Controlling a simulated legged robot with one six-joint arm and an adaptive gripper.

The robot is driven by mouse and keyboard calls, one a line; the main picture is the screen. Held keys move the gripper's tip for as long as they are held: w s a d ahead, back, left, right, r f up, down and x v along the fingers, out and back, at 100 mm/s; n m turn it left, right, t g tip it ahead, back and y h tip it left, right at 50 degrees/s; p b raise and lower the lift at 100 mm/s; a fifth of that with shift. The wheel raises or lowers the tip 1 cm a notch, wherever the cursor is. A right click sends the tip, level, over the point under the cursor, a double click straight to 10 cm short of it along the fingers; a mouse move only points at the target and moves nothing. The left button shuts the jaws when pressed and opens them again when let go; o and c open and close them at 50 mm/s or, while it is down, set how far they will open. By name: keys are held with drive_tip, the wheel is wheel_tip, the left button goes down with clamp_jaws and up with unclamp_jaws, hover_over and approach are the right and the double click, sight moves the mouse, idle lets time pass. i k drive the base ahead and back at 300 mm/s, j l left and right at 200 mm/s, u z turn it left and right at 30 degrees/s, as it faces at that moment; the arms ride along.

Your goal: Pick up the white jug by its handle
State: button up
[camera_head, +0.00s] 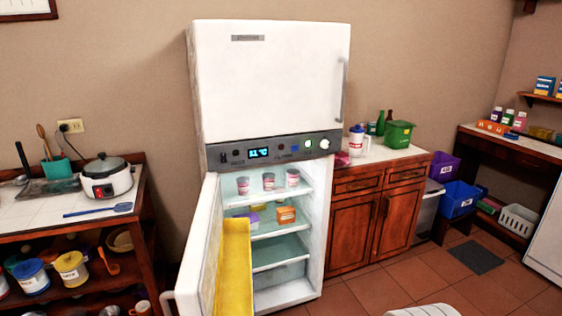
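A small white jug (356,141) with a coloured mark on its side stands upright on the pale counter (381,153) just right of the fridge. Its handle appears to be on its right side, though it is small in the picture. My gripper is not in the head view, so its opening and its place relative to the jug do not show.
The white fridge (268,82) stands left of the jug, its lower door (205,245) open. A green bin (398,134) and bottles (388,122) stand near the jug. Tiled floor (385,293) shows before the wooden cabinet (352,235). A white ribbed object (422,311) shows at the bottom edge.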

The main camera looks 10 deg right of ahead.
sight(356, 142)
drive_tip(key=i+l, duration=0.15)
drive_tip(key=l, duration=0.2)
drive_tip(key=i+l, duration=0.2)
drive_tip(key=l, duration=0.2)
drive_tip(key=i+l, duration=0.15)
drive_tip(key=l, duration=0.2)
drive_tip(key=i+l, duration=0.15)
drive_tip(key=l, duration=0.25)
drive_tip(key=i+l, duration=0.2)
drive_tip(key=l, duration=0.15)
drive_tip(key=i+l, duration=0.3)
drive_tip(key=i, duration=0.25)
drive_tip(key=i+l, duration=0.3)
drive_tip(key=i, duration=0.2)
drive_tip(key=i+l+u, duration=0.1)
drive_tip(key=i+l, duration=0.2)
drive_tip(key=i, duration=0.25)
drive_tip(key=i+l, duration=0.1)
drive_tip(key=i, duration=0.8)
